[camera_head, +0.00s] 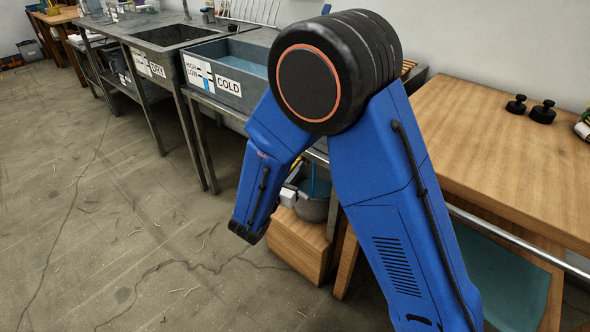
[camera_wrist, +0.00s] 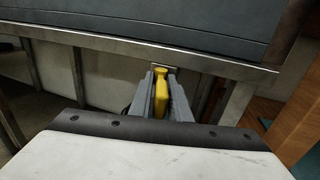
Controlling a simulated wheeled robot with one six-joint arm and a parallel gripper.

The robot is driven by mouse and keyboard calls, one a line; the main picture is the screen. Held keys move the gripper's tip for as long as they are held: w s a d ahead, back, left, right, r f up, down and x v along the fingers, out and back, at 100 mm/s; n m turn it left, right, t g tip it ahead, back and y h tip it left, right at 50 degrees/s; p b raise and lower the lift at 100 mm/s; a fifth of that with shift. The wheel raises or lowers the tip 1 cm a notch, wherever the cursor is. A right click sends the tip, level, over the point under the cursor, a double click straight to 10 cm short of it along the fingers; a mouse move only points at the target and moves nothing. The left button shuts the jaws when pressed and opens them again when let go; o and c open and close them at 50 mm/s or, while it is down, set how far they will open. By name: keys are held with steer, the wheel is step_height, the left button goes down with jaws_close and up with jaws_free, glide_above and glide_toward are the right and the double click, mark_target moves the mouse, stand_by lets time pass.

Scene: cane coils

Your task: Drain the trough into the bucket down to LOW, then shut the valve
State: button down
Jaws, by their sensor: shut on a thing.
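The grey trough (camera_head: 240,92) marked COLD holds blue water (camera_head: 243,66). Its gauge (camera_head: 207,78) has HIGH and LOW marks; the blue column appears near LOW, too small to read exactly. In the wrist view the yellow valve handle (camera_wrist: 161,92) stands between the grey fingers of my gripper (camera_wrist: 163,97), which is shut on it beneath the trough's edge. The grey bucket (camera_head: 314,208) stands below the trough, partly hidden by my arm. A thin blue streak (camera_head: 312,178), looking like running water, shows above it. The valve is hidden in the head view.
The bucket is on or beside a wooden block (camera_head: 298,245). A sink marked DRY (camera_head: 165,42) stands left of the trough. A wooden bench (camera_head: 500,150) with two black weights is at right. The floor (camera_head: 110,220) at left is largely clear.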

steer(key=shift+d+n+y, duration=0.15)
steer(key=shift+n+y, duration=0.15)
steer(key=shift+y, duration=0.1)
steer(key=shift+n+t+y, duration=0.3)
steer(key=shift+t+y, duration=0.1)
steer(key=shift+y, duration=0.1)
steer(key=shift+s, duration=0.1)
steer(key=c, duration=1.8)
jaws_free()
steer(key=v, duration=1.7)
steer(key=shift+s, duration=0.25)
steer(key=shift+d, duration=0.1)
